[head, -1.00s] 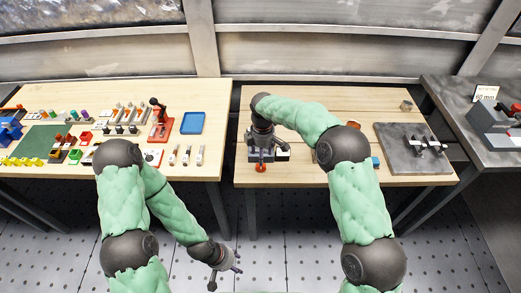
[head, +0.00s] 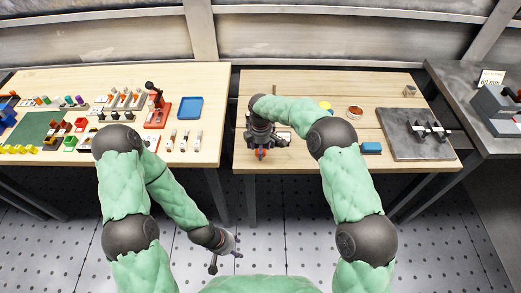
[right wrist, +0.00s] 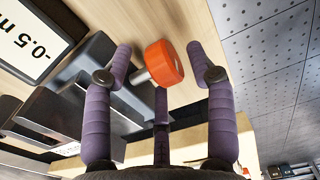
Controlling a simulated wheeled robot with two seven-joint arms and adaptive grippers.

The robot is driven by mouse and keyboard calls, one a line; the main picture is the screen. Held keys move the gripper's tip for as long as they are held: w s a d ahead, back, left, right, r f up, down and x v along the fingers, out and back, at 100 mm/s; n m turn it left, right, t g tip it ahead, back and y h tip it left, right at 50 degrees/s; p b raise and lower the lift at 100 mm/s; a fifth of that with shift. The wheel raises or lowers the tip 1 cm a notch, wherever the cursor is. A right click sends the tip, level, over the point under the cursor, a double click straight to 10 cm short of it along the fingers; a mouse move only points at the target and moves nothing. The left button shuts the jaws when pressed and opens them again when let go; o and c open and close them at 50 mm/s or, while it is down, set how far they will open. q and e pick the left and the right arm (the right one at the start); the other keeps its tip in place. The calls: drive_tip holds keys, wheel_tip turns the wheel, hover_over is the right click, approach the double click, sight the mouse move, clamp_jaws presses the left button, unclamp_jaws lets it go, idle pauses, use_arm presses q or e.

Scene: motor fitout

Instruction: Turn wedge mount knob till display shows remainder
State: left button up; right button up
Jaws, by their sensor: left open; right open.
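The wedge mount's orange-red knob (right wrist: 163,63) is on a short metal shaft in the right wrist view. It also shows in the head view (head: 260,155) at the front edge of the middle table. The grey mount body (right wrist: 58,112) lies to the left of the knob. The display (right wrist: 34,36) reads "-0.5 m", the rest cut off. My right gripper (right wrist: 162,68) is open, with its purple fingers on either side of the knob; I cannot tell whether they touch it. My left gripper (head: 226,254) is open and empty over the floor.
The left table holds many small parts and a blue tray (head: 190,108). A "60 mm" card (head: 491,78) stands at right.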

drive_tip(key=shift+f, duration=0.1)
drive_tip(key=shift+c, duration=0.3)
clamp_jaws()
drive_tip(key=shift+d+y, duration=0.1)
drive_tip(key=shift+y, duration=0.2)
drive_tip(key=shift+d+y, duration=0.1)
drive_tip(key=shift+y, duration=0.2)
drive_tip(key=shift+d+y, duration=0.1)
drive_tip(key=shift+y, duration=0.5)
drive_tip(key=shift+d+f+y+b, duration=0.2)
drive_tip(key=shift+y+b, duration=0.4)
drive_tip(key=shift+y, duration=0.5)
drive_tip(key=shift+f+y+b, duration=0.15)
drive_tip(key=shift+y+b, duration=0.65)
drive_tip(key=shift+b, duration=0.35)
drive_tip(key=shift+y+b, duration=0.4)
drive_tip(key=shift+b, duration=0.2)
